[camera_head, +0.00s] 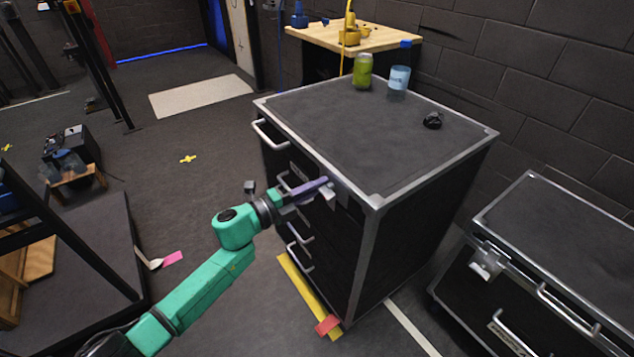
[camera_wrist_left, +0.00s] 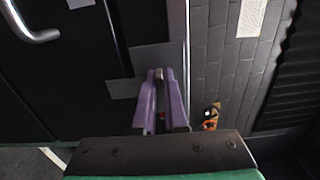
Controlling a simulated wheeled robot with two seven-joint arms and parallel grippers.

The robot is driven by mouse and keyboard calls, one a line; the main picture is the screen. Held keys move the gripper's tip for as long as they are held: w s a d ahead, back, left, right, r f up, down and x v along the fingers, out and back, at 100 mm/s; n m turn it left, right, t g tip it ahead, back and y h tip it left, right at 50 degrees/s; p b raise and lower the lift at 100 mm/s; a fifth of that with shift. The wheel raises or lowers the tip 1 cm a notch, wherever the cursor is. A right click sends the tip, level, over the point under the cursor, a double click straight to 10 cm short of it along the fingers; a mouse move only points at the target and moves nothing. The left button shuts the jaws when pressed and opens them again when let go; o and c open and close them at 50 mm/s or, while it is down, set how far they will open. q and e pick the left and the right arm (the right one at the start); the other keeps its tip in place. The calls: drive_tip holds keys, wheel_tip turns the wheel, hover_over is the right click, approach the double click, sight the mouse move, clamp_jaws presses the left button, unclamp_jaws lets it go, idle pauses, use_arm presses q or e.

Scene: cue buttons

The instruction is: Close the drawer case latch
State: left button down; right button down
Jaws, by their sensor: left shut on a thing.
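The drawer case (camera_head: 340,130) is a black box with silver edges and several pale drawer handles down its front. Its latch (camera_head: 328,195) is a small silver piece near the top right corner of that front. My left gripper (camera_head: 326,187) reaches it from the left, with purple fingers. In the left wrist view, the two fingers (camera_wrist_left: 160,76) are closed on a narrow metal piece, apparently the latch, next to grey plates (camera_wrist_left: 155,55) on the black front. The fingers hide most of the latch, so its exact position cannot be told. My right gripper is not in view.
A green jar (camera_head: 362,71), a blue cup (camera_head: 398,79) and a small black object (camera_head: 433,120) sit on the case top. Another black case (camera_head: 570,225) with a silver latch (camera_head: 487,262) stands at the right. Yellow and red tape (camera_head: 327,325) marks the floor.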

use_arm(q)
drive_tip(key=shift+s+d+f+n, duration=0.1)
drive_tip(key=shift+s+f+n, duration=0.05)
drive_tip(key=shift+f+n, duration=0.15)
drive_tip(key=c, duration=1.1)
unclamp_jaws()
drive_tip(key=shift+c, duration=0.2)
drive_tip(key=shift+o, duration=0.9)
drive_tip(key=shift+r, duration=0.2)
drive_tip(key=b+v, duration=0.1)
drive_tip(key=v, duration=1.3)
drive_tip(key=shift+s+a, duration=0.2)
drive_tip(key=shift+a, duration=0.05)
